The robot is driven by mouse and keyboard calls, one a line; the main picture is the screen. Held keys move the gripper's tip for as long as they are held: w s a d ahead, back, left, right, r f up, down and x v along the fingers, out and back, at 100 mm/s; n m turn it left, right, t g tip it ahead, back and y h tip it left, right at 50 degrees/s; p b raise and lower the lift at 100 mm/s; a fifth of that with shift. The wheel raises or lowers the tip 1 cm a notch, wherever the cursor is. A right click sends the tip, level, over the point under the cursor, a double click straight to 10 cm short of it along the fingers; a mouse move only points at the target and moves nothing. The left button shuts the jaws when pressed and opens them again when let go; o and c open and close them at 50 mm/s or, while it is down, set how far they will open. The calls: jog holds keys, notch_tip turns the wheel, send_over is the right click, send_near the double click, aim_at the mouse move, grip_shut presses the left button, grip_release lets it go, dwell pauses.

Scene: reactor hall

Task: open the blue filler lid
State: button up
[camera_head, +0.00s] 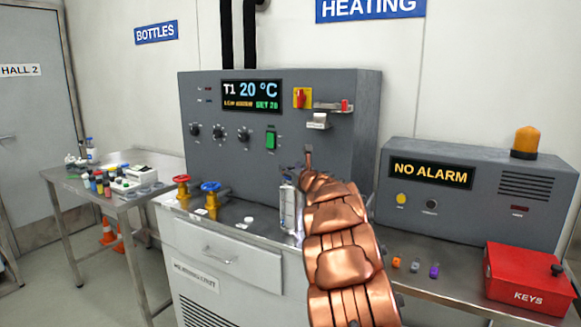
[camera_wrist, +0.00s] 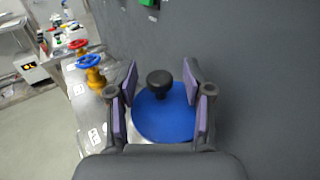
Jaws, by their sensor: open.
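The blue filler lid (camera_wrist: 165,122) is a round blue disc in the wrist view, with a black knob (camera_wrist: 160,80) standing up from it. My gripper (camera_wrist: 161,75) is open, with one purple-padded finger on each side of the knob. A gap shows between the knob and each finger. The lid looks closed, though its rim is partly hidden by the fingers and palm.
The grey control cabinet (camera_head: 225,155) rises behind. A red key box (camera_head: 530,278) and small coloured blocks lie to the right.

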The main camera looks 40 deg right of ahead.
jog(key=shift+w, duration=0.35)
jog(key=shift+c, duration=0.3)
grip_shut()
